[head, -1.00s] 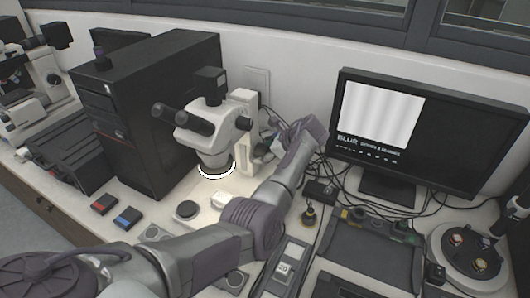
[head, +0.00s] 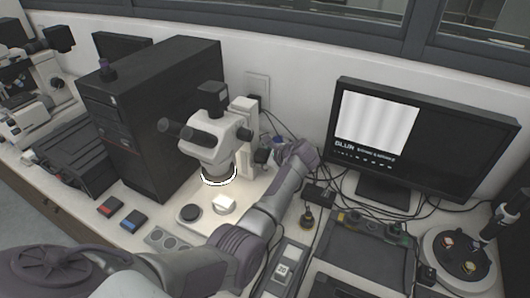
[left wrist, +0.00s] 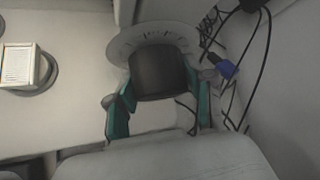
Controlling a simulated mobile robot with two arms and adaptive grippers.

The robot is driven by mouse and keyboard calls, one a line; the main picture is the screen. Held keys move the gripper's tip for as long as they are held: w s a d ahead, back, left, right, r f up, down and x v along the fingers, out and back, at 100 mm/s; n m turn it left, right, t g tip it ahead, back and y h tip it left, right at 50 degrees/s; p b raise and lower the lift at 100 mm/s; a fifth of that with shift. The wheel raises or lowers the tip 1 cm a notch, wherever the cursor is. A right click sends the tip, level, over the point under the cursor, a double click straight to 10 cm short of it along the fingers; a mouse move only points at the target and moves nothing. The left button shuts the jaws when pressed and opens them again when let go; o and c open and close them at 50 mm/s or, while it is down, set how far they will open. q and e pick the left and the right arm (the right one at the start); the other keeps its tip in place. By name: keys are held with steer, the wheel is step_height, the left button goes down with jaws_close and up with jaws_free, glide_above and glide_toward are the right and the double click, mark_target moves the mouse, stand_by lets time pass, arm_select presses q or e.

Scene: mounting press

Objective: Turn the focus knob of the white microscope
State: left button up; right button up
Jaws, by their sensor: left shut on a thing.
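In the head view my left arm reaches to the column's right side, and the wrist hides most of the fingers. My right gripper is not in view.
A monitor (head: 450,150) at right shows a blurry striped picture and the word BLUR. A black computer tower (head: 150,120) stands close left of the microscope. Cables run along the wall behind my gripper. A round holder (head: 440,280) sits at far right.

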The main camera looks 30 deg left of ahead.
arm_select(q)
steer(key=shift+n+t, duration=0.7)
steer(key=shift+t, duration=0.4)
steer(key=shift+y, duration=0.3)
steer(key=o, duration=1.2)
steer(key=shift+c, duration=0.2)
steer(key=shift+s, duration=0.1)
steer(key=v, duration=1.2)
